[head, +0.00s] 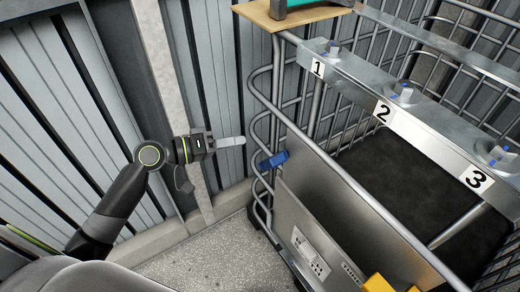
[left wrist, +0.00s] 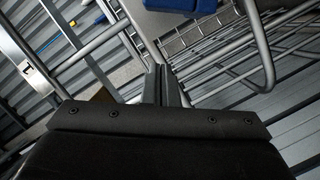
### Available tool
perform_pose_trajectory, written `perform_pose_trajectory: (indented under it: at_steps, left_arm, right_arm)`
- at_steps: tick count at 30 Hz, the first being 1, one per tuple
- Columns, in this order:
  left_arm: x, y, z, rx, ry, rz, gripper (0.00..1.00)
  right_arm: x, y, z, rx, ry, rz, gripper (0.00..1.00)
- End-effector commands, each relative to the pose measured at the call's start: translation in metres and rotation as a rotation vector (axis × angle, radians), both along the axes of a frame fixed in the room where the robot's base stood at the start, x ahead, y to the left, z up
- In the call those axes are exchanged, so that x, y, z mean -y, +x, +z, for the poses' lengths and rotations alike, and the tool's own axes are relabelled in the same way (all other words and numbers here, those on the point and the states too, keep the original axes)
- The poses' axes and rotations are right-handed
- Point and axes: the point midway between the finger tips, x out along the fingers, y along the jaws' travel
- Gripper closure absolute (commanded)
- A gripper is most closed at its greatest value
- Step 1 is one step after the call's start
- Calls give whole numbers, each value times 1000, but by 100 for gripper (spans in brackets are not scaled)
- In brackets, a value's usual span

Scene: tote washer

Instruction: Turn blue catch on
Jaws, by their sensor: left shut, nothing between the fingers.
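The blue catch (head: 275,160) is on the left edge of the grey metal panel, by the bent tubes of the wire cage. My left gripper (head: 232,142) is to the left of the catch, its fingers pointing toward the cage. Its fingers are shut with nothing between them, and a gap shows between the fingertips and the catch. In the left wrist view the shut fingers (left wrist: 162,82) point up toward the tubes, and a blue part (left wrist: 185,5), apparently the catch, is cut off by the top edge. My right gripper is not in view.
The wire cage (head: 262,110) has bent tubes close to my left fingertips. A metal rail (head: 430,130) carries plates 1, 2 and 3 with small knobs. A wooden board (head: 285,17) is at the top. A ribbed wall (head: 60,100) stands behind my left arm.

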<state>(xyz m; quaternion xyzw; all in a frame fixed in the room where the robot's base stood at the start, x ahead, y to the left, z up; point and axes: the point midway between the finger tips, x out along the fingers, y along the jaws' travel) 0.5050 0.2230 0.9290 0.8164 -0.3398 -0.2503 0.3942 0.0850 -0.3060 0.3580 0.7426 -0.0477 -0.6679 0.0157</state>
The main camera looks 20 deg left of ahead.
Motion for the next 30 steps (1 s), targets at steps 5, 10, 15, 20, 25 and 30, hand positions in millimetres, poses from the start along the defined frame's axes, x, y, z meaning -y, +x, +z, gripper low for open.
perform_pose_trajectory:
  at_steps: [5, 10, 15, 20, 25, 30]
  left_arm:
    - [20, 17, -1, 0, -5, -1, 100]
    - [39, 33, -5, 0, -5, -2, 100]
    - [54, 20, -19, -3, -4, 0, 100]
    - [61, 14, -28, -2, -1, 0, 100]
    - [64, 12, -31, 0, 2, 0, 100]
    - [63, 12, -31, 0, 2, 0, 100]
  right_arm:
    - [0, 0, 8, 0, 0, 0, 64]
    - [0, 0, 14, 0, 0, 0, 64]
    - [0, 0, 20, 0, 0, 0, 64]
    - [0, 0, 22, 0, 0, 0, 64]
    - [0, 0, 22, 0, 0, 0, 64]
    - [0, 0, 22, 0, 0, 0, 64]
